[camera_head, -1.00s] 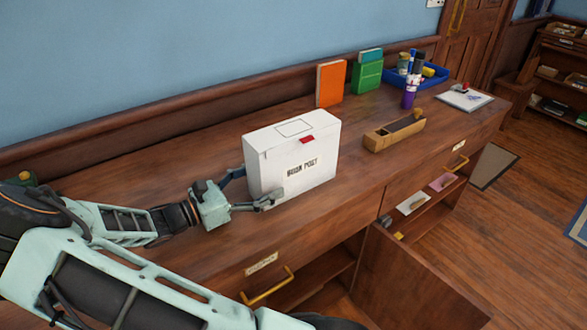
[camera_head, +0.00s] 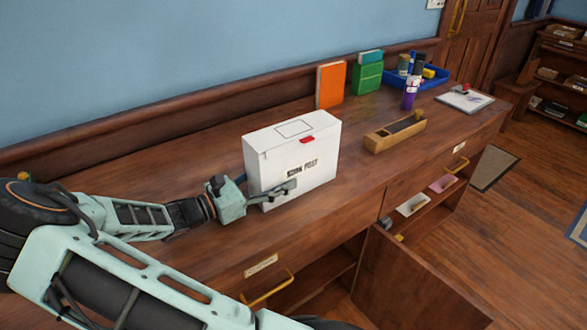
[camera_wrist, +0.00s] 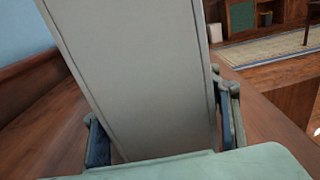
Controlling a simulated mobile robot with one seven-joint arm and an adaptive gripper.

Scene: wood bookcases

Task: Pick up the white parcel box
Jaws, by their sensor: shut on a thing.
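The white parcel box (camera_head: 311,175) stands upright on the wooden counter, with "BOOK POST" lettering on its front and a red mark near its top edge. My gripper (camera_head: 267,186) comes in from the left and is shut on the box. One finger lies against the front face and covers part of it; the other is mostly hidden behind the box. In the wrist view the white box (camera_wrist: 140,70) fills the middle, with a finger of my gripper (camera_wrist: 163,145) on each side. I cannot tell any gap between box and counter.
A wooden tray (camera_head: 380,143) sits right of the box. Behind are an orange book (camera_head: 331,86), a green book (camera_head: 367,79) and a blue tray (camera_head: 434,82) with supplies. The counter's back left is clear.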

